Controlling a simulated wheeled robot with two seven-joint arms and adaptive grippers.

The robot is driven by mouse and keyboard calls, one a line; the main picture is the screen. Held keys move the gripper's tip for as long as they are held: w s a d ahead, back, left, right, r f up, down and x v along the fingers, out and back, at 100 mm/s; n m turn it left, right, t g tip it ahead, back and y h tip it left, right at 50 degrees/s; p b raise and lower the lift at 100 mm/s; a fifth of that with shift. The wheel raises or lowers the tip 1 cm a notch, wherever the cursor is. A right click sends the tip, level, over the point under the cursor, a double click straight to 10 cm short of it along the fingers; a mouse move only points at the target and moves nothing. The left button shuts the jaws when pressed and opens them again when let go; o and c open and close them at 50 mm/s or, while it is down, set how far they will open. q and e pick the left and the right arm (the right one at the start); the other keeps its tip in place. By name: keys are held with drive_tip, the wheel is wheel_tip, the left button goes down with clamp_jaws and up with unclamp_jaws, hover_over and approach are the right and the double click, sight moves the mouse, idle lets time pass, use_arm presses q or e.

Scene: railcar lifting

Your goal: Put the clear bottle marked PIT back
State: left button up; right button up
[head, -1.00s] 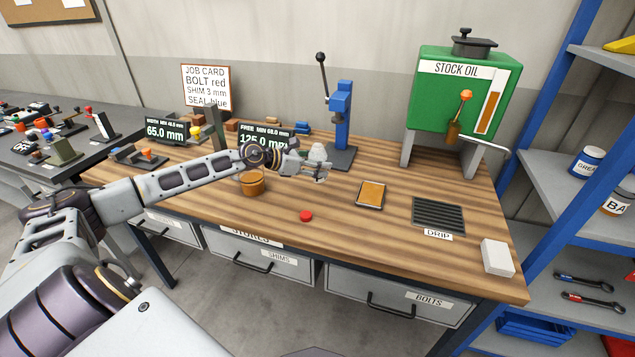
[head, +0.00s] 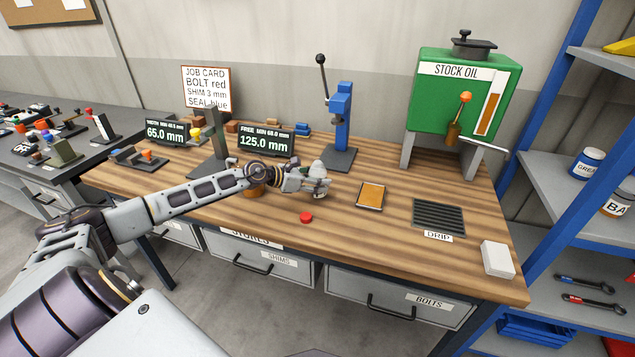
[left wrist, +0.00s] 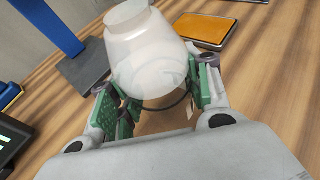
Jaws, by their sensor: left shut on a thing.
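A clear, whitish bottle (head: 318,166) is between the fingers of my left gripper (head: 313,184), over the middle of the wooden bench. My right gripper is not in view.
An orange-brown pot (head: 257,191) is partly hidden behind my left arm. A red button (head: 306,217) is in front of the bottle, and an amber-topped tray (head: 371,194) is to its right. A blue press (head: 341,120) stands behind. The drip grille (head: 438,214) is further right.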

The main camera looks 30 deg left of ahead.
use_arm(q)
drive_tip(key=shift+f, duration=0.2)
drive_tip(key=shift+f, duration=0.1)
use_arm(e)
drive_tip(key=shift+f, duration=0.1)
use_arm(q)
drive_tip(key=o, duration=1)
drive_tip(key=shift+o, duration=0.6)
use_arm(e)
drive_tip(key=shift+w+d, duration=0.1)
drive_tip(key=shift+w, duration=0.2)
use_arm(q)
drive_tip(key=shift+s, duration=0.1)
